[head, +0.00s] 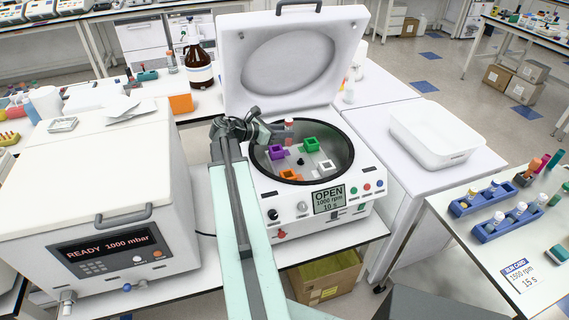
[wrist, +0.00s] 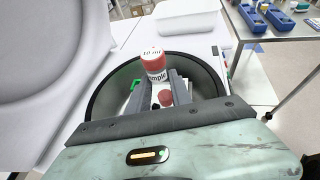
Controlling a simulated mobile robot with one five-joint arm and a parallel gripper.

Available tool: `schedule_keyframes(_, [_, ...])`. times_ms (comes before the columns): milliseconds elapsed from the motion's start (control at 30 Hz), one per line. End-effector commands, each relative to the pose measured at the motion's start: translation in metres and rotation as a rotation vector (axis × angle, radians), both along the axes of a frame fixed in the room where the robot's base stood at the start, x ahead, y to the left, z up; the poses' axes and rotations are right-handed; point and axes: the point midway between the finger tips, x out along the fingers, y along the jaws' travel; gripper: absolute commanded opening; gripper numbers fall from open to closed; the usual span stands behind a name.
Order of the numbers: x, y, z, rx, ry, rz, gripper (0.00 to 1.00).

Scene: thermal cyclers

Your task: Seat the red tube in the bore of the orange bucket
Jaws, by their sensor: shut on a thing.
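The red tube (wrist: 155,66) has a white top marked 10 ml and a printed label. My gripper (wrist: 162,88) is shut on it. In the head view the tube (head: 289,126) is above the back part of the open centrifuge bowl, beside my gripper (head: 281,132). The orange bucket (head: 290,175) sits at the front of the rotor, apart from the tube and nearer the head camera. Its bore is too small to make out. The wrist view does not show the orange bucket.
The purple bucket (head: 278,152), green bucket (head: 311,144) and white bucket (head: 326,166) share the bowl. The raised lid (head: 290,60) stands behind. A vacuum oven (head: 100,190) is at left. A white tray (head: 435,132) and blue racks (head: 505,222) are at right.

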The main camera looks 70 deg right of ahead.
Motion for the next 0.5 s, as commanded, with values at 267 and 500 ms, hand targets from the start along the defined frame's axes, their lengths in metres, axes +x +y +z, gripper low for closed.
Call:
schedule_keyframes(267, [0.0, 0.0, -0.081, 0.0, 0.0, 0.0, 0.0])
schedule_keyframes(500, [-0.001, 0.0, -0.079, 0.0, 0.0, -0.001, 0.0])
